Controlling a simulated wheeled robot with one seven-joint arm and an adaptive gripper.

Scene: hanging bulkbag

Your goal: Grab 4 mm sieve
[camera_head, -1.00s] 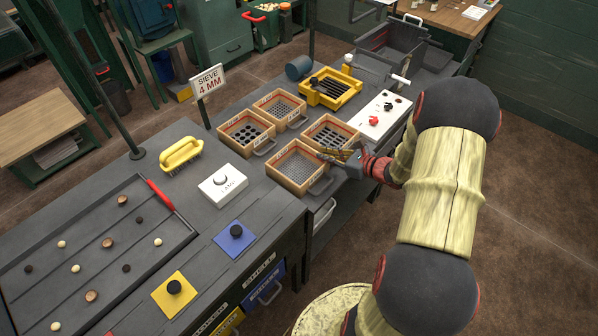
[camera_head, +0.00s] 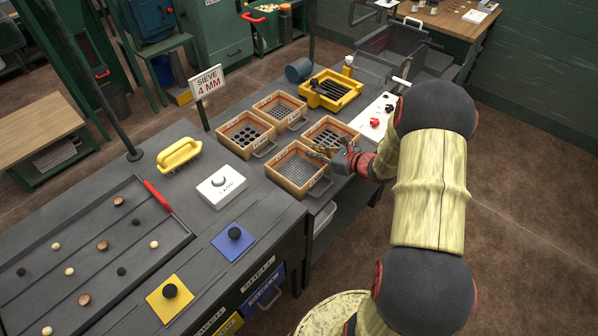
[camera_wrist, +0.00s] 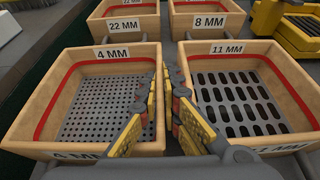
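The 4 mm sieve (camera_head: 288,184) is a wooden box with a fine perforated bottom, a red inner line and a handle. It is the nearest box of the group in the head view. In the wrist view the 4 mm sieve (camera_wrist: 100,150) is at left, with "4 MM" labels. My gripper (camera_wrist: 169,78) is open, its yellow-padded fingers apart at the seam between the 4 mm and 11 mm sieves. The left finger overlaps the 4 mm sieve's right wall. Contact cannot be told. In the head view my gripper (camera_head: 323,151) is above the same seam.
The 11 mm sieve (camera_wrist: 288,143) stands close on the right, with slots. The 22 mm (camera_wrist: 130,24) and 8 mm (camera_wrist: 208,22) sieves stand behind.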

